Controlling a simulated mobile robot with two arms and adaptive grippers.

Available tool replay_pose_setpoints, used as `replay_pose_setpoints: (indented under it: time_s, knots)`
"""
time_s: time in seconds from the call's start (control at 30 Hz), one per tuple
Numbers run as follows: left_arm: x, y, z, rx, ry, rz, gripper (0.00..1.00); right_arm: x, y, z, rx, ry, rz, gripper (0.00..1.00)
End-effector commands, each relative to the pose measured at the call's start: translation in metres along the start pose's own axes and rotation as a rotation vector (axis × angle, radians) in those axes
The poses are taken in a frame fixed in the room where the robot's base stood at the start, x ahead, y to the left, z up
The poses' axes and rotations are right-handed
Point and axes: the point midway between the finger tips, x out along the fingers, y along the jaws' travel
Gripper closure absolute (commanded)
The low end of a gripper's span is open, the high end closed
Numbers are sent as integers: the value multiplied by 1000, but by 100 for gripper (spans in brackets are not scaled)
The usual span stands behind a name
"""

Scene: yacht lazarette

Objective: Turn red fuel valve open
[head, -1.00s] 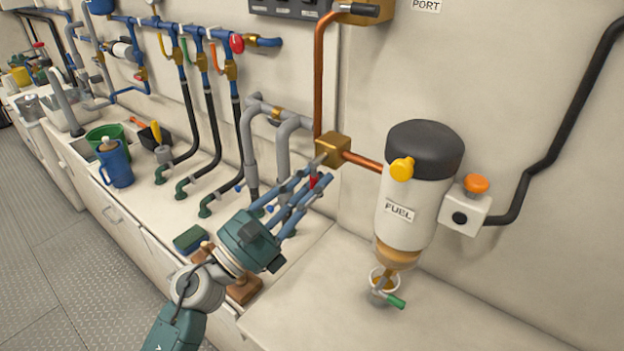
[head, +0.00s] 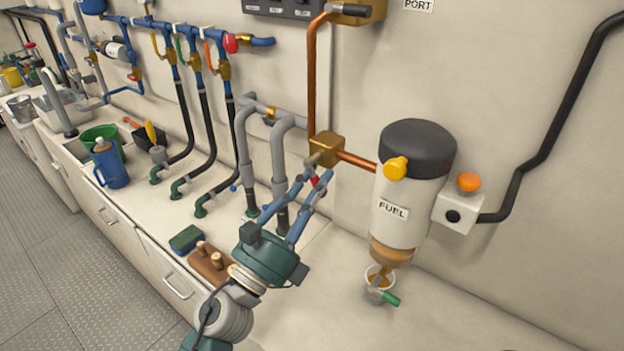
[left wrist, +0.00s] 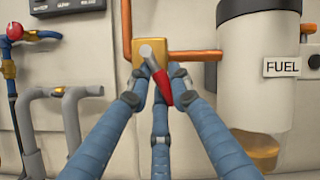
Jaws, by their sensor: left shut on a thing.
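The fuel valve is a brass block (head: 326,147) on the copper pipe, left of the fuel filter; it also shows in the left wrist view (left wrist: 139,51). Its red handle (left wrist: 160,86) points down and slightly right from a grey stem in front of the block. In the head view only a small red part of the handle (head: 315,182) shows between the fingers. My left gripper (head: 316,181) is shut on the handle, with its fingertips around it just below the brass block. In the left wrist view the fingertips (left wrist: 160,82) sit on both sides of the handle. My right gripper is not in view.
The fuel filter (head: 407,220), with a yellow knob and a cup (head: 380,282) below, hangs close to the right. Grey pipes (head: 279,160) stand left of my gripper. A sponge (head: 187,239) and a wooden block with pegs (head: 211,262) lie on the counter.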

Motion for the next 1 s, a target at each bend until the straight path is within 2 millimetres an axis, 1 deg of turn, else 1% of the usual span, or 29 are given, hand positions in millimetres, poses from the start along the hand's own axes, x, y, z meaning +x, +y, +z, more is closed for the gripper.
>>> replay_pose_setpoints:
  time_s: [0.1, 0.3, 0.83, 0.87, 0.93, 1.0]
  knots:
    - [0, -2, 0, -60, -12, 26, 100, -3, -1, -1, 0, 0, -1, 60]
    - [1, -4, -1, -119, -25, 52, 100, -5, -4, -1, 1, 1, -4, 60]
    - [0, -5, -2, -141, -28, 61, 100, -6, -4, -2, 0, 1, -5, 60]
    - [0, -5, -2, -141, -28, 61, 75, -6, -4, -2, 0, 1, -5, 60]
    - [0, -5, -2, -140, -28, 60, 61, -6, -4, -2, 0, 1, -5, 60]
    - [0, -5, -2, -140, -28, 60, 60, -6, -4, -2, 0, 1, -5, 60]
